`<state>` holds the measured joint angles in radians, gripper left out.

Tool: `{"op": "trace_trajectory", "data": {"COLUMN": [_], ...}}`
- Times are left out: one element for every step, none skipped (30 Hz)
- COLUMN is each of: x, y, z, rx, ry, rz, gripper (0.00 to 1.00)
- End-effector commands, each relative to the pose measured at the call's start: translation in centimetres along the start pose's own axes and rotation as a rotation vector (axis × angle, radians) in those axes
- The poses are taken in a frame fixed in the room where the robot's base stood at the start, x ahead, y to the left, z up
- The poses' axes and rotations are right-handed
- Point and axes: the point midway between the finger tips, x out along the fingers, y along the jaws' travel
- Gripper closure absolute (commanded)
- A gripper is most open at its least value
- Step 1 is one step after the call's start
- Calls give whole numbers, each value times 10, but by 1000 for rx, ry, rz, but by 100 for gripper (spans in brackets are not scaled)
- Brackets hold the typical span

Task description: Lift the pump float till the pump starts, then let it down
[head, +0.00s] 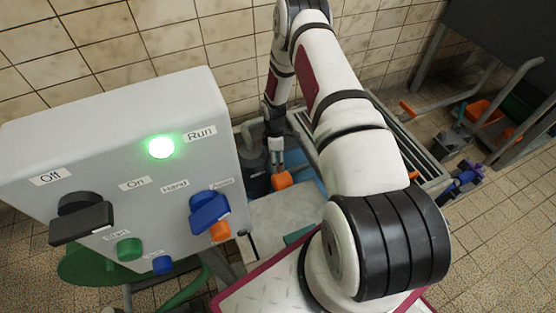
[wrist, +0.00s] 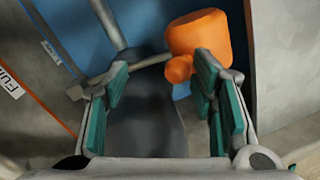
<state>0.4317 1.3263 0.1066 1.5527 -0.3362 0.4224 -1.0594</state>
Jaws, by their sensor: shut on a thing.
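The pump float (head: 282,180) is an orange block below my gripper (head: 277,158) in the head view. In the wrist view the float (wrist: 200,38) is at the upper right, by the right finger, with a small orange knob on its near side. My gripper (wrist: 160,78) has its teal-padded fingers apart, shut on the float; the exact contact is hard to see. A thin grey rod (wrist: 140,62) runs from the left finger toward the float. The green Run lamp (head: 161,147) glows on the grey control box (head: 120,115).
The box carries a black switch (head: 82,218), a blue switch (head: 209,212) and green and blue buttons. A dark grey rounded body (wrist: 145,115) lies below my fingers. A slatted grating (head: 400,150) is right of the arm. Tiled wall stands behind.

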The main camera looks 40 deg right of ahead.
Motion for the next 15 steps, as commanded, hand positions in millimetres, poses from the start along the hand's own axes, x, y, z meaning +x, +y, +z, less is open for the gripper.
{"op": "trace_trajectory", "data": {"x": [-2,-3,-6,-8,-11,-16,-21,-26,-34,-39,-46,-54,-61,-67,-75], "y": [4,4,4,4,4,4,4,4,4,4,4,3,3,3,3], "z": [-10,-10,-10,-10,-10,-9,-8,-8,-7,-6,-5,-4,-4,-3,-3], "rx": [0,0,0,0,-1,-1,0,0,0,0,0,1,1,1,0], "ry": [16,16,16,16,16,16,15,14,12,11,10,9,8,7,7], "rz": [14,14,14,14,14,14,14,14,13,11,11,11,10,8,9], "gripper": [58,58,58,58,58,58,58,58,58,58,58,58,58,58,58]}}
